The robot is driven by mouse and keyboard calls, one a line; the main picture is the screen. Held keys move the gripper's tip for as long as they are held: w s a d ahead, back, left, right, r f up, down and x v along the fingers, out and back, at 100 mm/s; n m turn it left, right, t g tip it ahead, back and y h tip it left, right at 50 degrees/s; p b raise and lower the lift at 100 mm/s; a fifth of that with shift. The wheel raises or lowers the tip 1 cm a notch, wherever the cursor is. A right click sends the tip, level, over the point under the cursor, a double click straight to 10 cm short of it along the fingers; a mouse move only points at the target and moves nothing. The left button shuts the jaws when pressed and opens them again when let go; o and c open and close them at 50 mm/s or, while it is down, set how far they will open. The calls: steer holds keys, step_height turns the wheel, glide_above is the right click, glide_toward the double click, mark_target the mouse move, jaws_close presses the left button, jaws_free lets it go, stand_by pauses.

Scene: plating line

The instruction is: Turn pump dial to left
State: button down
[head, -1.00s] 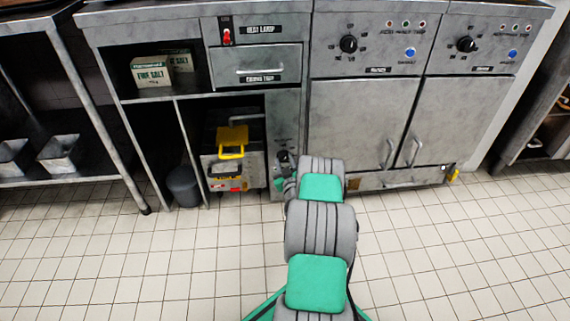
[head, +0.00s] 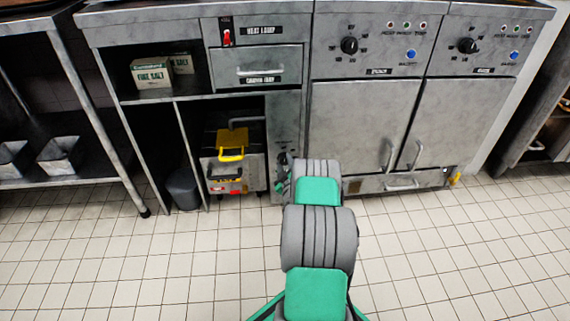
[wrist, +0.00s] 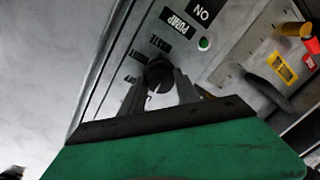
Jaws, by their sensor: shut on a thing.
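The pump dial (wrist: 157,72) is a round black knob on a grey metal panel in the wrist view. The panel carries a "PUMP" label (wrist: 173,22), an "ON" label (wrist: 202,12) and other labels that are hard to read. My gripper (wrist: 160,80) is shut on the dial, with one grey finger on each side of it. A pale mark shows on the dial between the fingers; its exact setting is unclear. In the head view the dial area (head: 284,158) is small, and my arm hides most of the gripper.
A green light (wrist: 204,44) sits beside the labels. A grey bin (head: 183,188) is further left. Cabinets with long handles (head: 386,156) stand to the right. The tiled floor (head: 450,250) is clear.

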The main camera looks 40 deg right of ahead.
steer(key=shift+w+d+r, duration=0.1)
steer(key=shift+r, duration=0.05)
steer(key=c, duration=0.9)
jaws_free()
steer(key=p+v, duration=0.2)
steer(key=v, duration=0.6)
